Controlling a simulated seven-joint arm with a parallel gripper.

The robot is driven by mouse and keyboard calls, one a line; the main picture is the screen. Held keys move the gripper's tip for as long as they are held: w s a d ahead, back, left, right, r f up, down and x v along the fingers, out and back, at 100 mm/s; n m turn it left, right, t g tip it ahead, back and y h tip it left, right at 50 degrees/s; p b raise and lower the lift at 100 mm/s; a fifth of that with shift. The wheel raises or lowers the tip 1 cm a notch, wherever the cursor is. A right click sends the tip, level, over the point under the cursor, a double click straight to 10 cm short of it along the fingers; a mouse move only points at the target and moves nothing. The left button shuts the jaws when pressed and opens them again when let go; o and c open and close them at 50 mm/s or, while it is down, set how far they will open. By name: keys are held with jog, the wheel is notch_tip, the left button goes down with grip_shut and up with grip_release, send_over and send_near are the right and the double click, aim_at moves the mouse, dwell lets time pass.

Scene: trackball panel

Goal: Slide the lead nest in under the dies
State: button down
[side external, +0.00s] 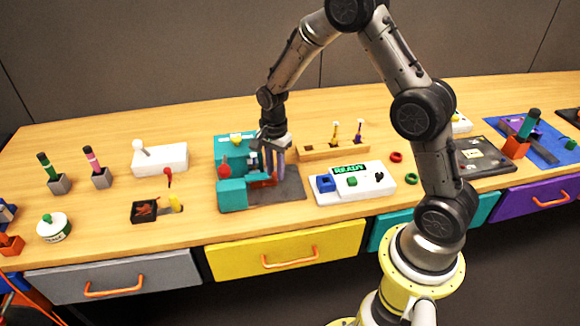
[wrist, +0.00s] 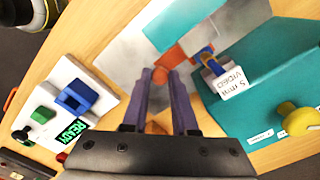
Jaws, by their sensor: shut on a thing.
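A teal press (side external: 232,196) stands on a dark grey plate (side external: 290,190) at mid-table; the press fills the right of the wrist view (wrist: 262,75). My gripper (wrist: 167,75) points down over the plate beside the press, its two purple-grey fingers close together. It is shut on an orange-red piece (wrist: 170,58), which I take to be the lead nest's grip. Beside it a blue piece with a white "5 mm VIDEO" tag (wrist: 232,82) sits against the press. The dies cannot be made out. In the side view my gripper (side external: 268,172) hides most of the nest.
A white panel (side external: 350,182) with blue and green controls and a "READY" display stands right of the plate. A wooden rack (side external: 325,152) is behind it. A yellow knob (wrist: 300,121) shows on the press. Red (side external: 396,157) and green rings lie farther right.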

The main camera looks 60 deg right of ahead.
aim_at(273, 174)
jog(key=shift+w+a+r, duration=0.15)
jog(key=shift+w+a, duration=0.15)
jog(key=shift+w, duration=0.05)
jog(key=c, duration=1)
grip_release()
notch_tip(273, 174, up, 14)
jog(key=shift+s+f, duration=0.1)
